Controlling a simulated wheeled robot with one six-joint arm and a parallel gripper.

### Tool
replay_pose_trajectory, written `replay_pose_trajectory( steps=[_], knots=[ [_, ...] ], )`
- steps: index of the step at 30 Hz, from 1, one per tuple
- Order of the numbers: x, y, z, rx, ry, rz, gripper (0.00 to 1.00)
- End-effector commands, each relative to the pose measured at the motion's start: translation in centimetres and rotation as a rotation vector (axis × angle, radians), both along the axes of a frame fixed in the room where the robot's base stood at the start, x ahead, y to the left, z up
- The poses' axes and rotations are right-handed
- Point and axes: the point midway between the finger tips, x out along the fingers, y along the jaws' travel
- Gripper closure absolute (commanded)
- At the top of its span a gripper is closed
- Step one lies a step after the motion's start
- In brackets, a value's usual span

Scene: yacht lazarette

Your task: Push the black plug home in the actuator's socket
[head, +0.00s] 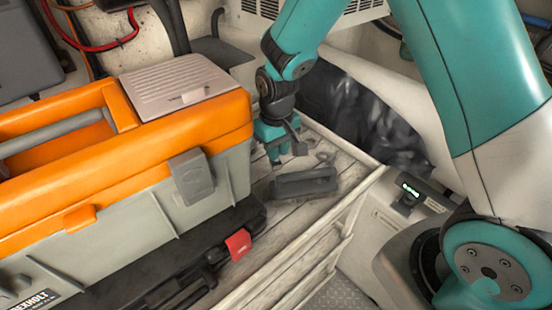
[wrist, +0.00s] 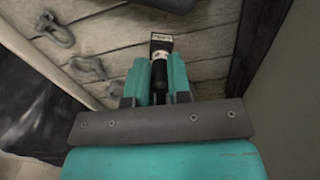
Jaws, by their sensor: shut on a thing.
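My gripper (head: 275,152) points down over the wooden shelf, between the orange toolbox and a dark grey box-shaped unit, perhaps the actuator (head: 305,183). In the wrist view my gripper (wrist: 161,82) is shut on the black plug (wrist: 160,76), a dark cylinder with a pale band. A dark block with a white label shows just past the fingertips; I cannot tell whether it belongs to the plug. A dark shape at the top edge may be the actuator (wrist: 176,4). The socket is not clearly seen, and the plug is hidden in the head view.
The orange and grey toolbox (head: 215,155) stands close left of my gripper. A black case with a red latch (head: 238,244) lies in front of it. Grey shackles (wrist: 58,30) lie on the planks. Bare planks (head: 290,218) and a raised pale edge (head: 345,205) are nearer and to the right.

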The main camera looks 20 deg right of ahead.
Motion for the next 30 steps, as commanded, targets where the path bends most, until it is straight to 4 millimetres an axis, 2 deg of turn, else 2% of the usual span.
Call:
replay_pose_trajectory(
  steps=[12, 23, 24, 26, 27, 30],
  knots=[
    [0.0, 0.0, -4.5, 0.0, 0.001, 0.0, 1.0],
    [0.0, 0.0, -5.0, 0.0, -0.001, 0.0, 1.0],
    [0.0, 0.0, -4.9, 0.0, -0.002, 0.0, 0.74],
    [0.0, 0.0, -4.9, 0.0, -0.001, 0.0, 0.61],
    [0.0, 0.0, -4.9, 0.0, -0.001, 0.0, 0.56],
    [0.0, 0.0, -4.8, 0.0, -0.001, 0.0, 0.56]
  ],
)
